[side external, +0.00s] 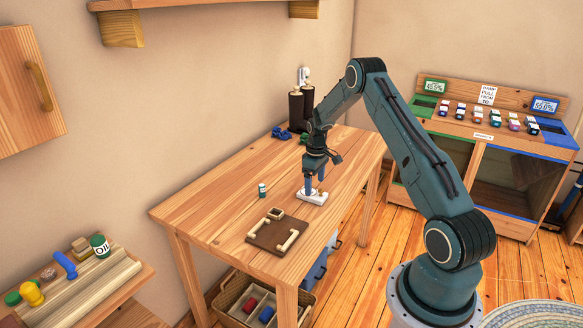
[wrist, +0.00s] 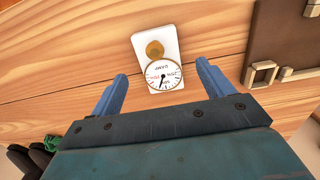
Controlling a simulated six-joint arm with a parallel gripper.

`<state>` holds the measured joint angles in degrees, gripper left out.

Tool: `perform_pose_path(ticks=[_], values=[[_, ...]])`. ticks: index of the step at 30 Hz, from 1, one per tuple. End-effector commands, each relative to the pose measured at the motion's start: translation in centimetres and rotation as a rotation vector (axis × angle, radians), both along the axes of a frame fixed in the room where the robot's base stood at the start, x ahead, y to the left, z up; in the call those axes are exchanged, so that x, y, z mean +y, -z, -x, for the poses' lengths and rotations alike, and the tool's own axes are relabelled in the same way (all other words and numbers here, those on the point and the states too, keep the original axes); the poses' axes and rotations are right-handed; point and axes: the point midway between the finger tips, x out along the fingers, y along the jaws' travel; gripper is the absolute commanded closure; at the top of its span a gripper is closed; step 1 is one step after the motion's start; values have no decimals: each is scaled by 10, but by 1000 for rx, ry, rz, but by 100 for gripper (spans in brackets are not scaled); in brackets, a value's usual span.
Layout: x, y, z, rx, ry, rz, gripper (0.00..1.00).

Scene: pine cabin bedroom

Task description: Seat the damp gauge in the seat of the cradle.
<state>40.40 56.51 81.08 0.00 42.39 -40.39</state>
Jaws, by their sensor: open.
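The damp gauge (side external: 318,198) is a white block with a round dial and a brass knob. It lies flat on the table, and its dial face shows in the wrist view (wrist: 142,48). My gripper (side external: 314,187) is open just above the gauge. In the wrist view the blue fingers (wrist: 160,84) stand apart, either side of the gauge's near end, with nothing held. The cradle (side external: 269,236) is a dark brown board with pale raised pieces, left of and nearer than the gauge in the side view. It is partly cut off at the right of the wrist view (wrist: 284,40). It looks empty.
A small green-and-white bottle (side external: 262,190) stands on the table (side external: 215,208) left of the gauge. Dark cylinders (side external: 296,106) and blue and green items (side external: 281,133) are at the far end. Bare tabletop lies between gauge and cradle.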

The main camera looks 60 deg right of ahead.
Motion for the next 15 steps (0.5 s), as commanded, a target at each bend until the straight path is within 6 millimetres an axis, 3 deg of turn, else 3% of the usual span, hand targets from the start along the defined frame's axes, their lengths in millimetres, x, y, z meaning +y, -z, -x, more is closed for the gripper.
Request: perform_pose_path(ticks=[7,15], values=[[0,30,1,2,0,-2,20],[0,41,1,0,0,0,20]])
